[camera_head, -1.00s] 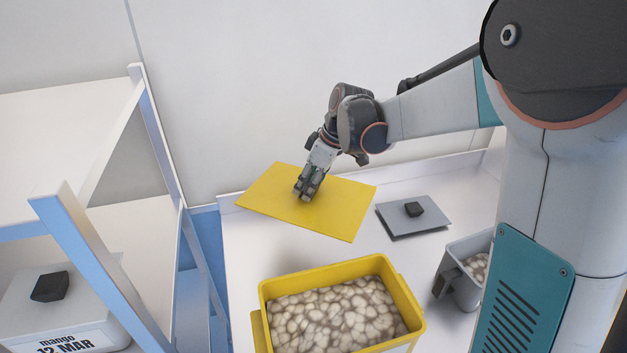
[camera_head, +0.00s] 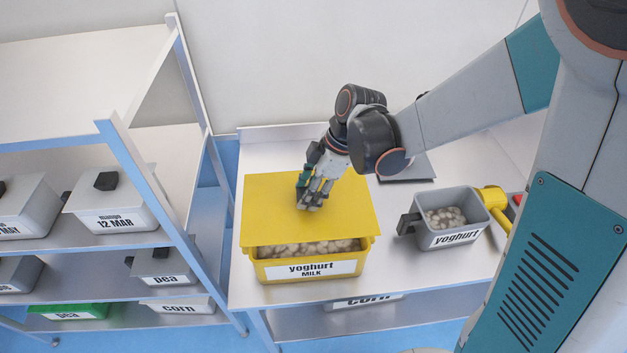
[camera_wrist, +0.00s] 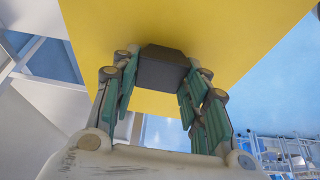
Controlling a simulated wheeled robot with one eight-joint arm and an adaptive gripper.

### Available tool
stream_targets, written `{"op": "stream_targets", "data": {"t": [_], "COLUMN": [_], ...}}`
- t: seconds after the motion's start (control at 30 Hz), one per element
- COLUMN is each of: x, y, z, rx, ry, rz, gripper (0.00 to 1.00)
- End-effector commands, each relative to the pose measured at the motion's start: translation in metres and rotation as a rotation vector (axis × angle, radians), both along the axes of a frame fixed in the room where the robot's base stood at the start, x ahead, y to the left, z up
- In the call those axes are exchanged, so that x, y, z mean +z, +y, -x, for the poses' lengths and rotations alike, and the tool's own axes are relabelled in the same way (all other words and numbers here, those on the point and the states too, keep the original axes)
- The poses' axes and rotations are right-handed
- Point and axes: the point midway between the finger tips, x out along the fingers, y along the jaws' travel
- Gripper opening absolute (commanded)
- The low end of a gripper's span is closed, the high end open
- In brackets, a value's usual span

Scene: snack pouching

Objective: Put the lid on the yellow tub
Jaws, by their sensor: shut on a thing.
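The yellow tub (camera_head: 310,269) stands on the white table, with a "yoghurt MILK" label on its front and whitish-brown pieces inside. The flat yellow lid (camera_head: 270,210) is over the tub, covering its back and middle. A strip of the contents shows at the front, between the lid's front edge and the tub's rim. I cannot tell whether the lid touches the rim. My gripper (camera_head: 312,198) is above the lid. In the wrist view my gripper (camera_wrist: 163,75) is shut on the lid's dark knob (camera_wrist: 163,66), with the yellow lid (camera_wrist: 235,40) behind it.
A grey "yoghurt" tub (camera_head: 453,234) with an open top and a dark handle stands right of the yellow tub. A grey lid (camera_head: 415,170) lies behind it, partly hidden by my arm. A yellow object (camera_head: 494,196) is at the right. A shelf rack (camera_head: 165,232) with labelled tubs stands left.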

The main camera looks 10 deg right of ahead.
Motion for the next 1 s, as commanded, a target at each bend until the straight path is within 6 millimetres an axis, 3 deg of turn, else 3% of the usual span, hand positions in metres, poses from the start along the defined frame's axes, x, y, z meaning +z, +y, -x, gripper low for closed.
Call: {"op": "stream_targets", "data": {"t": [1.0], "x": [-0.069], "y": [0.0], "z": [-0.001], "rx": [-0.002], "ry": [0.0], "rz": [0.0], "gripper": [0.14]}}
